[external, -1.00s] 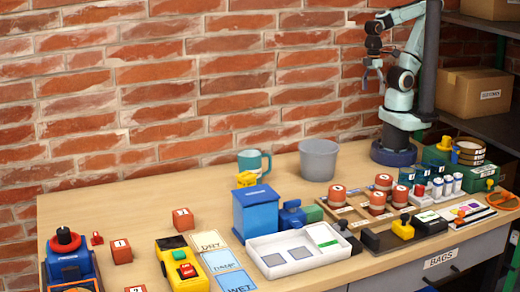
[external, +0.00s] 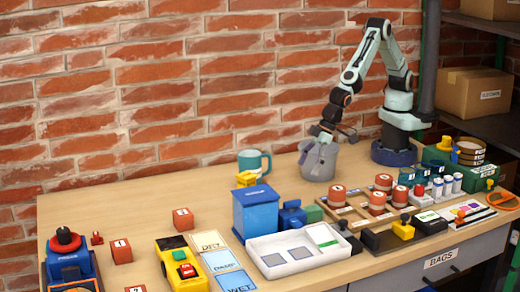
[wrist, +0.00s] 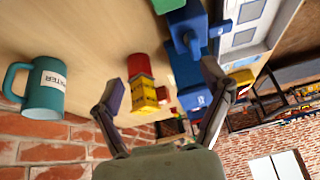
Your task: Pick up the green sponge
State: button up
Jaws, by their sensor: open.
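A small green block (external: 312,213), which looks like the green sponge, lies on the bench beside a blue device (external: 292,213), behind the white tray. In the wrist view a green piece (wrist: 165,4) is cut off by the top edge and appears to be the same block. The sponge is well away from the fingers.
A white tray (external: 268,262) is in front.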

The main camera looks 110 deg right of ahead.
jog(key=g, duration=0.1)
send_over(314, 207)
jog(key=s, duration=0.2)
jog(key=shift+n, duration=0.4)
jog(key=f, duration=0.5)
jog(key=shift+s+d+f, duration=0.15)
jog(key=shift+d+f, duration=0.1)
jog(key=shift+f, duration=0.1)
jog(key=shift+a+f, duration=0.25)
jog(key=shift+f, duration=0.05)
jog(key=x, duration=0.6)
jog(key=c, duration=1)
